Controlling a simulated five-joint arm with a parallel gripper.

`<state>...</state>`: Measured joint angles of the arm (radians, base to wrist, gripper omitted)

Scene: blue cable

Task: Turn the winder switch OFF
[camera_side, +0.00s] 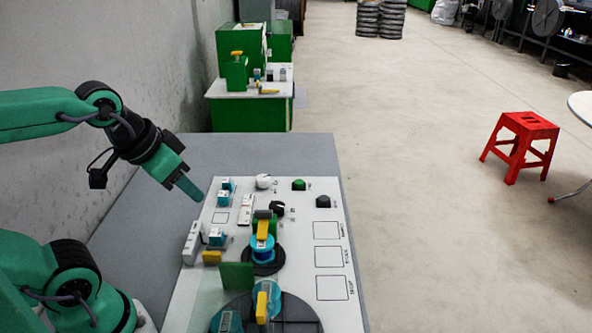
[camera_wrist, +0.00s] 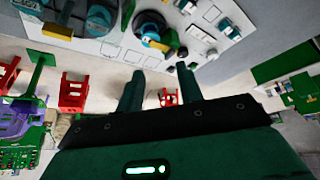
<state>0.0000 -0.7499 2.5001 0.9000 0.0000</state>
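A white control panel (camera_side: 225,262) lies on the grey table. The labels are too small to read, so I cannot tell which is the winder switch. My gripper (camera_side: 188,188) hangs over the panel's far left corner, left of the knobs and apart from them. In the wrist view my gripper (camera_wrist: 160,92) has its two fingers spread with nothing between them.
A blue spool (camera_side: 262,247) with a yellow part stands mid-panel, with a larger dark disc (camera_side: 300,315) nearer. Several small teal-and-white blocks (camera_side: 217,237) sit along the left side. Three outlined squares (camera_side: 328,257) at the right are bare. A red stool (camera_side: 520,147) stands on the floor.

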